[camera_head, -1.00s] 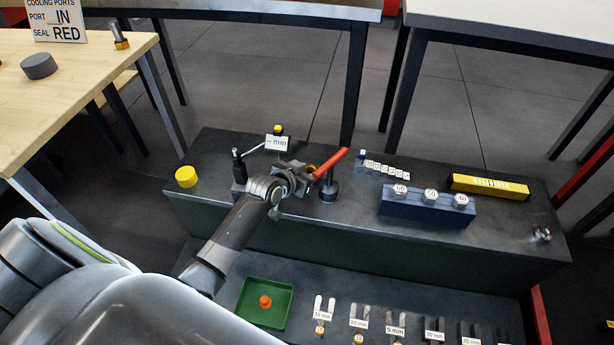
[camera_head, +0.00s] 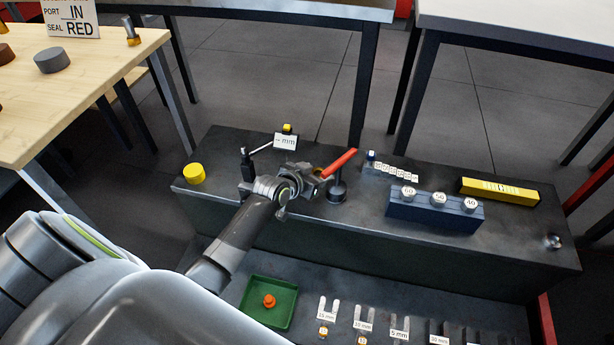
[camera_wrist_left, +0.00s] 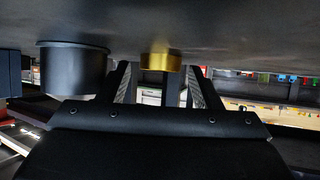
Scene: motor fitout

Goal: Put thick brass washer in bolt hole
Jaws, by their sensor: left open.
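My left gripper (camera_head: 308,179) is over the dark bench, beside the red lever and the dark round post. In the left wrist view its two fingers (camera_wrist_left: 160,78) are open, and a short brass-coloured round piece (camera_wrist_left: 161,61) shows between them, on the dark surface. It looks like the thick brass washer. I cannot tell whether the fingers touch it. In the head view the gripper mostly hides this piece. I cannot make out the bolt hole. My right gripper is not in view.
A red lever (camera_head: 339,163) and dark post (camera_head: 337,190) stand close by the gripper. A dark cylinder (camera_wrist_left: 73,68) is left of the fingers. A yellow cylinder (camera_head: 194,174), blue block (camera_head: 430,211) and green tray (camera_head: 286,309) are around.

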